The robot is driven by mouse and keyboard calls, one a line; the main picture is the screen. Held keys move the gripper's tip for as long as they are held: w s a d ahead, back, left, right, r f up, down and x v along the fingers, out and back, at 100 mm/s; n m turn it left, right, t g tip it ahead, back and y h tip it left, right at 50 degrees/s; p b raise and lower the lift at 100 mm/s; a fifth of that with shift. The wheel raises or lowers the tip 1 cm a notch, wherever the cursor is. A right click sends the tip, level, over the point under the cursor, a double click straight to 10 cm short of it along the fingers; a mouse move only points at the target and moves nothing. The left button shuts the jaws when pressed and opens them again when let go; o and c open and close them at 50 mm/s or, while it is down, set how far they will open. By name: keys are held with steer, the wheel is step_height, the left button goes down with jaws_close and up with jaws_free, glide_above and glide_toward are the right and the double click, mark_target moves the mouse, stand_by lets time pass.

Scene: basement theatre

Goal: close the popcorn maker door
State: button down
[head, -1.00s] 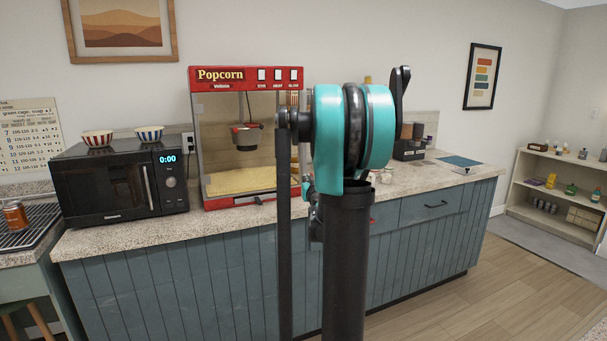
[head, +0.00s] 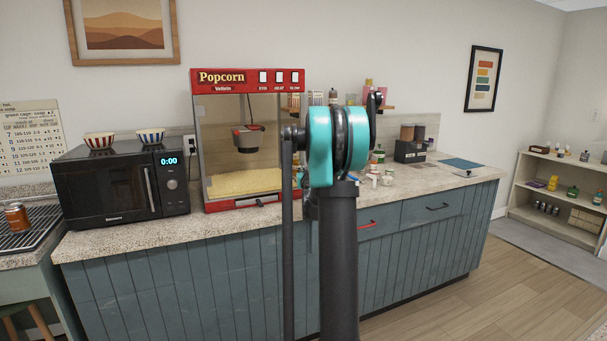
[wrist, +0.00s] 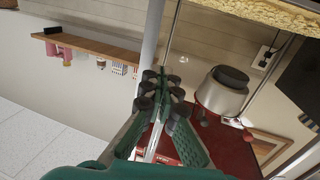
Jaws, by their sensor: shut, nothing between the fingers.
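The red popcorn maker (head: 248,78) stands on the counter in the head view, with clear panels, a hanging kettle (head: 247,138) and yellow popcorn (head: 245,181) on its floor. My arm covers its right edge, and I cannot tell there how far the door is open. The wrist view is roughly upside down. It shows the kettle (wrist: 224,92) at right and popcorn (wrist: 275,14) at top. My gripper (wrist: 170,82) is shut and empty, its green fingers together beside a grey upright bar (wrist: 162,32). I cannot tell whether they touch it. The gripper is hidden in the head view.
A black microwave (head: 110,188) with two striped bowls stands left of the popcorn maker. Small bottles and cups sit on the counter (head: 428,181) to the right, near a dark dispenser (head: 408,152). A wall shelf (wrist: 95,45) shows in the wrist view. Floor at right is clear.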

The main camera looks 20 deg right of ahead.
steer(key=w+d+n+y, duration=0.1)
steer(key=w+n+y, duration=0.2)
steer(key=w, duration=0.7)
steer(key=shift+w+d+r+y, duration=0.2)
steer(key=shift+d+y, duration=0.05)
steer(key=shift+y, duration=0.55)
steer(key=shift+s, duration=0.1)
